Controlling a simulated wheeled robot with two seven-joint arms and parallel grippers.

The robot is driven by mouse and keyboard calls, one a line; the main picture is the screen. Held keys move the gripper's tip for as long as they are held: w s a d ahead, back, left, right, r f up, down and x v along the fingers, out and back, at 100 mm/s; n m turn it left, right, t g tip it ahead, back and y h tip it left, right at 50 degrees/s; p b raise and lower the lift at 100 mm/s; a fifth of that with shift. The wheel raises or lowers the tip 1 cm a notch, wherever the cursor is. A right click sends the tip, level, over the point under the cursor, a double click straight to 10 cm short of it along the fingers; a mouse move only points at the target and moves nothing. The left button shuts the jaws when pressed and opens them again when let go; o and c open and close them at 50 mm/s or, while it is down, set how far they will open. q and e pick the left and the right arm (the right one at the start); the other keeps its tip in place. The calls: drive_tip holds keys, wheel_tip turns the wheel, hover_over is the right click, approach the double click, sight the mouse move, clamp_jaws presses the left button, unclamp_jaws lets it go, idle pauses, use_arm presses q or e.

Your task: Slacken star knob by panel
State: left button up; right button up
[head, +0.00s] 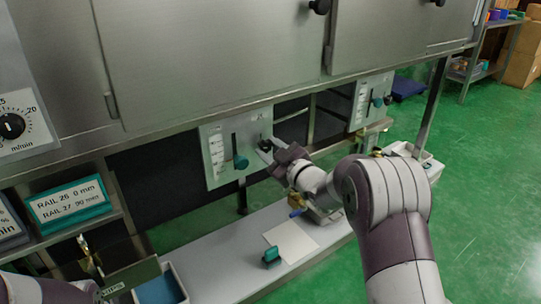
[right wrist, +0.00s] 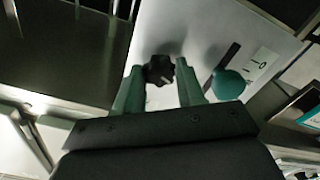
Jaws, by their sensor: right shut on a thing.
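The near light-grey panel (head: 215,159) hangs under the steel housing. It carries a scale, a dark vertical slot and a round teal knob (head: 241,162). The black star knob (head: 265,143) is on the panel's right side, partly hidden by my right gripper (head: 264,150). In the right wrist view the star knob (right wrist: 160,70) sits between the tips of my right gripper's teal fingers (right wrist: 159,76), which are shut on it. The teal knob (right wrist: 228,84) is just right of the fingers there. My left arm shows at the lower left; its finger state is unclear.
Below is a pale ledge (head: 225,262) with a white sheet (head: 291,241) and a small teal object (head: 271,256). A blue-lined bin (head: 160,287) and rail sign (head: 69,201) are at left.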

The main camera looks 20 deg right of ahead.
drive_tip(key=n+b, duration=0.2)
drive_tip(key=n, duration=0.1)
drive_tip(key=n+b, duration=0.1)
drive_tip(key=shift+f+n, duration=0.3)
drive_tip(key=n+b, duration=0.4)
drive_tip(key=shift+n, duration=0.3)
drive_tip(key=n+b, duration=0.9)
drive_tip(key=n, duration=0.1)
drive_tip(key=shift+b, duration=0.3)
drive_tip(key=shift+r+n+b, duration=0.1)
drive_tip(key=shift+n+b, duration=0.7)
drive_tip(key=shift+n, duration=0.5)
drive_tip(key=shift+r, duration=0.1)
drive_tip(key=o, duration=1)
drive_tip(key=shift+o, duration=0.2)
